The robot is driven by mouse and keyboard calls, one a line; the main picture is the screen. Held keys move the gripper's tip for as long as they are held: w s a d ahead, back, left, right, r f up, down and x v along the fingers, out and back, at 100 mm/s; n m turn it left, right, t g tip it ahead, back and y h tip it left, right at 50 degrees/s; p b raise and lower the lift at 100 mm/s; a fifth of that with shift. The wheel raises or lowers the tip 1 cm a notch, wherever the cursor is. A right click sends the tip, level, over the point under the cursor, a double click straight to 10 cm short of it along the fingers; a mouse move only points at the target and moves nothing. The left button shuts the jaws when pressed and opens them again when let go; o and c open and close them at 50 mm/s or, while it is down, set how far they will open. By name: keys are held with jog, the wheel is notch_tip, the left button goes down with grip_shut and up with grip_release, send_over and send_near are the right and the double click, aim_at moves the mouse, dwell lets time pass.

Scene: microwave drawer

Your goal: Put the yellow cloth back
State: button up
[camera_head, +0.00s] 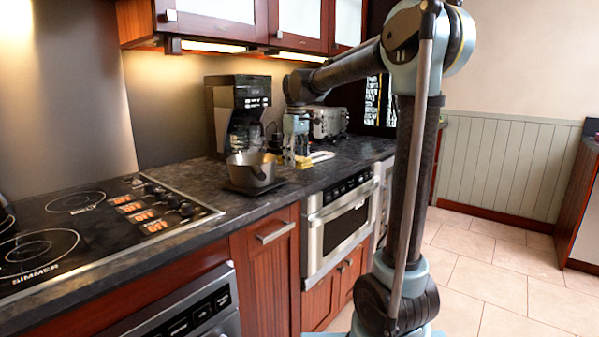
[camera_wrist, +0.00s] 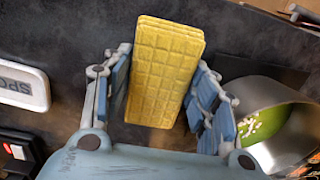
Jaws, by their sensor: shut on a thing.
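The yellow cloth (camera_wrist: 165,70) is a thick, quilted, rectangular pad in the wrist view. My gripper (camera_wrist: 163,82) has its blue fingers on either side of the cloth and is shut on it. In the head view my gripper (camera_head: 295,158) points down over the dark counter, just behind the pot. A small yellow part of the cloth (camera_head: 303,162) shows there beside the fingers. The gap between cloth and counter is too small to judge.
A metal pot (camera_head: 250,170) with green contents stands close by; it also shows in the wrist view (camera_wrist: 262,95). A white spoon rest (camera_wrist: 20,87) lies on the other side. A coffee maker (camera_head: 236,110) and toaster (camera_head: 329,122) stand behind. The stove (camera_head: 90,225) is at left.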

aim_at(296, 177)
jog(key=shift+f, duration=2.15)
jog(key=shift+f, duration=0.1)
jog(key=o, duration=1.3)
notch_tip(296, 177, up, 12)
jog(key=shift+r, duration=0.15)
jog(key=s+d+f+m+t, duration=0.1)
jog(key=s+d+f+m, duration=0.1)
jog(key=s+d+f, duration=0.4)
jog(key=s+d+f+m, duration=0.3)
jog(key=s+d+f, duration=0.2)
jog(key=s+d, duration=0.35)
jog(key=s+d+f+m, duration=0.2)
jog(key=s+d+f, duration=0.1)
jog(key=s+f, duration=0.5)
jog(key=s+d+f+m+t, duration=0.1)
jog(key=s+d+f+m, duration=0.2)
jog(key=s+f, duration=0.6)
notch_tip(296, 177, down, 3)
jog(key=shift+d+f, duration=0.1)
jog(key=shift+d, duration=0.7)
